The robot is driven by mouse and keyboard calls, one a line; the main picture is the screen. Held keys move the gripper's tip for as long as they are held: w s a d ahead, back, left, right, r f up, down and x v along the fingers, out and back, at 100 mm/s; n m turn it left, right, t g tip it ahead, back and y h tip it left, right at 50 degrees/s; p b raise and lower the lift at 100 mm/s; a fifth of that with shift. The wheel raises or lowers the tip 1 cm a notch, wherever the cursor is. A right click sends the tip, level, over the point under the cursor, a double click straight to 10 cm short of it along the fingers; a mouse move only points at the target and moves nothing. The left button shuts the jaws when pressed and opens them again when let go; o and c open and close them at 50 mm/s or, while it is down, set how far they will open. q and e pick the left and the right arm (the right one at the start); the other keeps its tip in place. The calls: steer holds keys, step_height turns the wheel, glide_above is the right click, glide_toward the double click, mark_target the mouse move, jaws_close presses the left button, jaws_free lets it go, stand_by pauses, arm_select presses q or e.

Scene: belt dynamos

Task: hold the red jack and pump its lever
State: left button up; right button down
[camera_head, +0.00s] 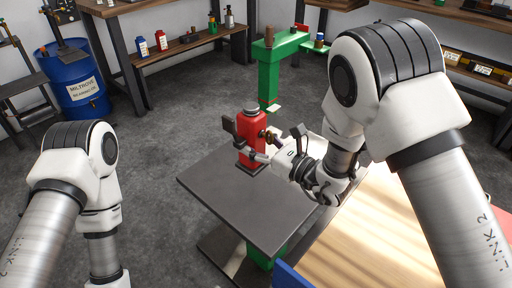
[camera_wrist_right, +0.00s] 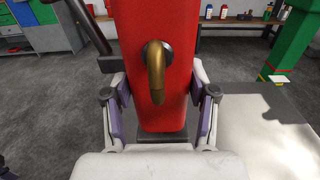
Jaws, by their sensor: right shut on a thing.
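The red jack (camera_head: 251,137) stands upright on a dark grey tabletop (camera_head: 214,182). It fills the middle of the right wrist view (camera_wrist_right: 153,25), with a brass hook-shaped part (camera_wrist_right: 156,68) on its near face. A dark lever (camera_head: 229,125) stands at the jack's left side; it also shows as a dark rod at the upper left of the right wrist view (camera_wrist_right: 87,25). My right gripper (camera_head: 266,149) is shut on the jack's lower body, one finger on each side. Only my left arm's upper links show; the left gripper is out of view.
A wooden table (camera_head: 365,240) adjoins at the front right. A green post (camera_head: 269,82) stands behind the jack. A blue barrel (camera_head: 82,93) and a workbench with bottles (camera_head: 162,40) are at the back left. The floor to the left is clear.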

mark_target(257, 170)
step_height(257, 170, down, 8)
steer(key=b, duration=0.6)
steer(key=shift+f+b, duration=0.25)
steer(key=shift+b, duration=0.1)
steer(key=shift+f+b, duration=0.35)
steer(key=shift+f, duration=0.1)
steer(key=shift+f, duration=0.2)
stand_by(0.9)
